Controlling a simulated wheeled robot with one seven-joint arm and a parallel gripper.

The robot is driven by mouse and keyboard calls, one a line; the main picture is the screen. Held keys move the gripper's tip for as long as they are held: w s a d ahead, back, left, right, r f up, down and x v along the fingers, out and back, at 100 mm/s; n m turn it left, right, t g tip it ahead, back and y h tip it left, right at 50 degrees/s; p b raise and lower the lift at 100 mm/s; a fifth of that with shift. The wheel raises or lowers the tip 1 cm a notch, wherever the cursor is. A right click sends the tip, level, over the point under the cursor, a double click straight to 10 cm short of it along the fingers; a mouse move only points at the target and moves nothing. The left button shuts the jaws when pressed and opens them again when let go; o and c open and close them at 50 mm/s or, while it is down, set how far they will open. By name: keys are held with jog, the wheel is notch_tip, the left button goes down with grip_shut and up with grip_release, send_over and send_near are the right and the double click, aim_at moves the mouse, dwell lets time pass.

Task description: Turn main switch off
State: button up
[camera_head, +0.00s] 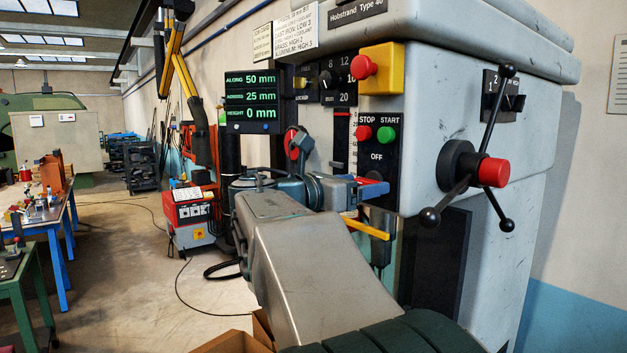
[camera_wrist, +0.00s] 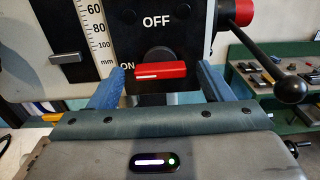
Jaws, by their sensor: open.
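The main switch, a red bar handle on a dark round knob (camera_wrist: 160,71), shows in the wrist view on a black panel. The bar lies nearly level, its white mark toward the ON label at left; OFF is printed above. My gripper (camera_wrist: 162,78) is open, with one blue finger on each side of the bar. Gaps seem to show at both sides; contact cannot be told. In the head view my gripper (camera_head: 374,190) is at the panel below the OFF label, and my arm and hand hide most of the switch.
Above the switch are a red stop button (camera_head: 364,133), a green start button (camera_head: 386,134) and a yellow box with a red button (camera_head: 363,66). A lever hub with several black-knobbed arms (camera_head: 460,168) juts out at right. A slider scale (camera_wrist: 68,58) is left of the switch.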

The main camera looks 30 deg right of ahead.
jog(key=shift+d, duration=0.45)
jog(key=c, duration=1)
jog(key=shift+m+b, duration=6.4)
jog(key=shift+m, duration=2.5)
